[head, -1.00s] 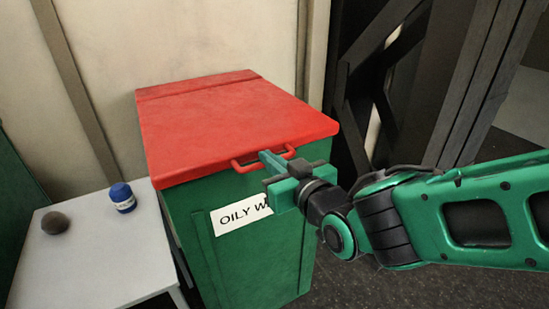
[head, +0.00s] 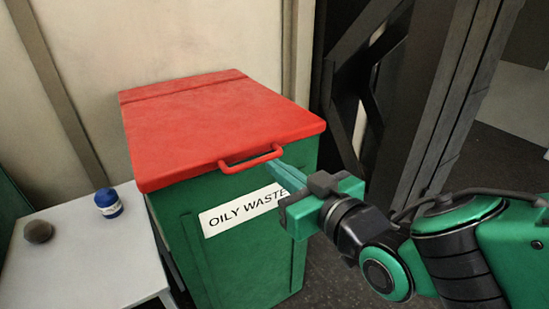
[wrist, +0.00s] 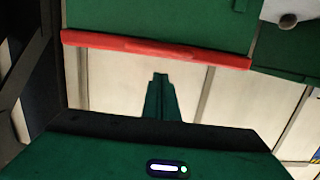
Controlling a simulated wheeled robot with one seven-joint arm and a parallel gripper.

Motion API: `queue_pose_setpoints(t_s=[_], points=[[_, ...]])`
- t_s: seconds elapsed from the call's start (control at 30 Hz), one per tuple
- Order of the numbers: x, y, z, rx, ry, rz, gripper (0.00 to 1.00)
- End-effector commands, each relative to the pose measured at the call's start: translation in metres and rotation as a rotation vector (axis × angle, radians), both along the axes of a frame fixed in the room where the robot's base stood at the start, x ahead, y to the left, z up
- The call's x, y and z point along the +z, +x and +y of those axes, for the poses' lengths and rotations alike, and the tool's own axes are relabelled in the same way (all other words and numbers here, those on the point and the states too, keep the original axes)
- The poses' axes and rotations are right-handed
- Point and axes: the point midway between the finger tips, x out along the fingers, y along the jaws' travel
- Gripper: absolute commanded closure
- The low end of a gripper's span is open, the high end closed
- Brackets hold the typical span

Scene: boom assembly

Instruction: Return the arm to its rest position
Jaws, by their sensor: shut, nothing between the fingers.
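My gripper (head: 284,172) is shut and empty. In the head view its green fingers point up and left, in front of the bin's front face. The fingertips appear just right of the red lid handle (head: 250,159); I cannot tell the exact gap. My green and black arm comes in from the right edge. In the wrist view my gripper's fingers (wrist: 160,78) show together at the middle, below the red lid's edge (wrist: 155,48). The green bin (head: 260,255) has its red lid (head: 215,125) down. Its label reads "OILY WASTE" (head: 235,215), partly hidden by my gripper.
A pale table (head: 85,260) stands left of the bin, with a blue jar (head: 108,203) and a dark round lump (head: 38,232) on it. Dark steel beams (head: 425,90) stand behind and to the right. Open floor (head: 345,285) shows beneath my arm.

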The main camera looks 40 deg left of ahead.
Motion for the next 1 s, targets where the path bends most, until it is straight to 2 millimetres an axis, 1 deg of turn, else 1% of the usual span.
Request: queue_pose_setpoints(t_s=[0.1, 0.27, 0.37, 0.47, 0.53, 0.57, 0.6, 0.67, 0.7, 0.77, 0.8, 0.87, 0.9, 0.97, 1.0], points=[[0.0, -0.001, -0.006, -0.001, 0.001, 0.0, 1.0], [0.0, -0.002, -0.008, -0.001, 0.001, 0.0, 1.0], [-0.001, 0.003, -0.01, -0.01, -0.005, -0.001, 1.0], [-0.006, 0.025, -0.024, -0.052, -0.042, 0.003, 1.0], [-0.012, 0.051, -0.043, -0.104, -0.087, 0.01, 1.0], [-0.015, 0.064, -0.053, -0.131, -0.111, 0.016, 1.0], [-0.02, 0.082, -0.069, -0.173, -0.145, 0.024, 1.0], [-0.028, 0.109, -0.097, -0.237, -0.2, 0.044, 1.0], [-0.032, 0.126, -0.117, -0.281, -0.235, 0.059, 1.0], [-0.04, 0.149, -0.149, -0.347, -0.286, 0.086, 1.0], [-0.045, 0.162, -0.171, -0.391, -0.32, 0.106, 1.0], [-0.05, 0.181, -0.206, -0.459, -0.366, 0.139, 1.0], [-0.055, 0.191, -0.229, -0.504, -0.397, 0.165, 1.0], [-0.061, 0.203, -0.266, -0.572, -0.441, 0.207, 1.0], [-0.064, 0.209, -0.291, -0.617, -0.467, 0.237, 1.0]])
